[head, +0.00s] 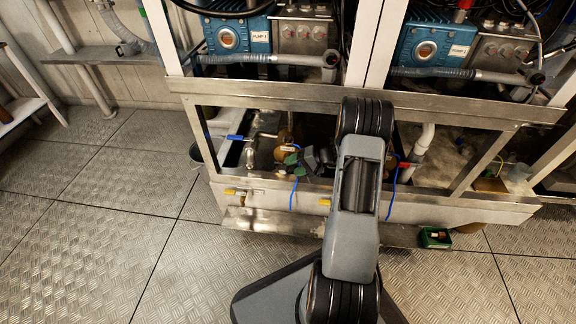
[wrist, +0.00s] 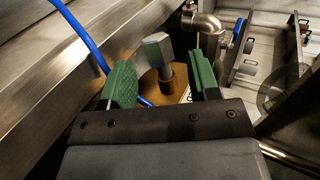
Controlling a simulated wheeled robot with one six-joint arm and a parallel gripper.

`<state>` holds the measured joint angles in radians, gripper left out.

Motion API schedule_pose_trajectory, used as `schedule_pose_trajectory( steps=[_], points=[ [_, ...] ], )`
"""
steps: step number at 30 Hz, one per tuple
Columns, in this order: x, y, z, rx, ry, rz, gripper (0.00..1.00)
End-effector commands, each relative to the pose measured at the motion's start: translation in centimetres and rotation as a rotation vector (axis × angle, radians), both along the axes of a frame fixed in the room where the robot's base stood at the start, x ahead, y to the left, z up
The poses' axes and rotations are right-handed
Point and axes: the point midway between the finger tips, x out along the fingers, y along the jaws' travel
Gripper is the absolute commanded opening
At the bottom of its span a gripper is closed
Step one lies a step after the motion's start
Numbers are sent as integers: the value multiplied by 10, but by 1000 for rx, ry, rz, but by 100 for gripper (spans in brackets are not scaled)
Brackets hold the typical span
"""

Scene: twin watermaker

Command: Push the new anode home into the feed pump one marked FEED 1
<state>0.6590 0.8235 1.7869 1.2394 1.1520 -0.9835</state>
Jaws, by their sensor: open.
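The brass-brown feed pump (head: 287,137) sits low inside the frame in the head view, with a small label too small to read. In the wrist view its body (wrist: 152,90) shows below and between my fingers. The anode, with its grey hex head (wrist: 157,45), stands on the pump with its stem at a raised brown boss; I cannot tell how deep it sits. My gripper (wrist: 163,70) has green fingers spread on either side of the anode, with visible gaps. In the head view my gripper (head: 297,163) is just in front of the pump.
A steel rail (head: 265,91) crosses above the opening. A blue hose (wrist: 82,38) runs beside my left finger, and a metal pipe elbow (wrist: 203,25) stands behind the right one. A small green tray (head: 435,238) sits at the lower right. The floor at left is clear.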

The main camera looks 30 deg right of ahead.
Motion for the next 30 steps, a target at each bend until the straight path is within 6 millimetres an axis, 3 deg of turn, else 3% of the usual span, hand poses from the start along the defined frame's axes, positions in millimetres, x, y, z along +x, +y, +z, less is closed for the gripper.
schedule_pose_trajectory(
  steps=[3,15,29,30],
  points=[
    [-11,-25,21,-9,-10,-13,61],
    [-43,-65,54,-3,-9,6,61],
    [-52,-77,60,-1,-8,6,61],
    [-52,-77,60,-1,-8,6,57]
  ],
)
